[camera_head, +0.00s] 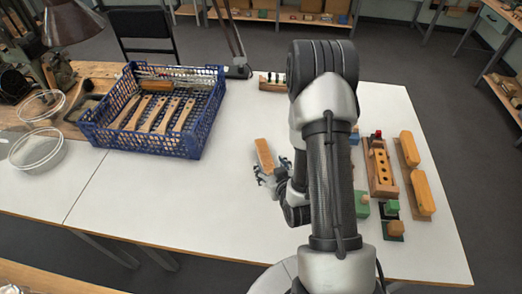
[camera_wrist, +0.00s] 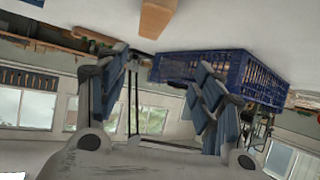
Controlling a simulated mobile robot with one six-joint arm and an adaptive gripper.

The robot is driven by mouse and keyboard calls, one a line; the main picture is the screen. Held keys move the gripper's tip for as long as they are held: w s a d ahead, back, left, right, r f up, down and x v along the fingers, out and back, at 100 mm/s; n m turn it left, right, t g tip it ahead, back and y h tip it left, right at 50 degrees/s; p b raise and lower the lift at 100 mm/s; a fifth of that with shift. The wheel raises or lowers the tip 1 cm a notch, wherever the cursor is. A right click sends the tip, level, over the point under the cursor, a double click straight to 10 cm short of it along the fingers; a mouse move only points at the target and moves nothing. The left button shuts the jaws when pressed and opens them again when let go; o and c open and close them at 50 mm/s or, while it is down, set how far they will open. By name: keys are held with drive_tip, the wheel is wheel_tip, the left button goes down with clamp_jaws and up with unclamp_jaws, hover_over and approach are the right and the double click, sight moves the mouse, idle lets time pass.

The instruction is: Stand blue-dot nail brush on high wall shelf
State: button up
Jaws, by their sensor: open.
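A small wooden block-shaped brush (camera_head: 264,153) is just beyond my gripper's fingers in the head view. A wooden block, seemingly the same one, shows at the top of the wrist view (camera_wrist: 156,16), beyond the fingertips. No blue dot can be made out on it, so I cannot tell if it is the blue-dot nail brush. My gripper (camera_head: 271,176) is open over the white table; its spread fingers also show in the wrist view (camera_wrist: 162,68), with nothing between them. I cannot clearly make out the high wall shelf.
A blue crate (camera_head: 190,146) with several wooden-handled brushes stands at the left on the white table (camera_head: 130,205). Right of my arm are a drilled wooden block (camera_head: 381,171), orange-yellow blocks (camera_head: 410,149) and small coloured pieces (camera_head: 362,204). The table between crate and gripper is clear.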

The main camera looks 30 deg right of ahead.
drive_tip(key=shift+m+t+h, duration=0.3)
drive_tip(key=shift+m+t, duration=0.2)
drive_tip(key=shift+t, duration=0.2)
drive_tip(key=f+b, duration=0.3)
drive_tip(key=d+f+b, duration=0.1)
drive_tip(key=f, duration=0.1)
drive_tip(key=shift+s+b, duration=0.3)
drive_tip(key=shift+s, duration=0.05)
drive_tip(key=b, duration=0.3)
approach(265, 155)
drive_tip(key=x, duration=0.5)
drive_tip(key=shift+a+f, duration=0.1)
drive_tip(key=shift+f, duration=0.15)
drive_tip(key=shift+b+x, duration=0.95)
drive_tip(key=shift+x, duration=1.8)
drive_tip(key=shift+r, duration=0.2)
drive_tip(key=shift+c, duration=0.2)
drive_tip(key=c, duration=1.3)
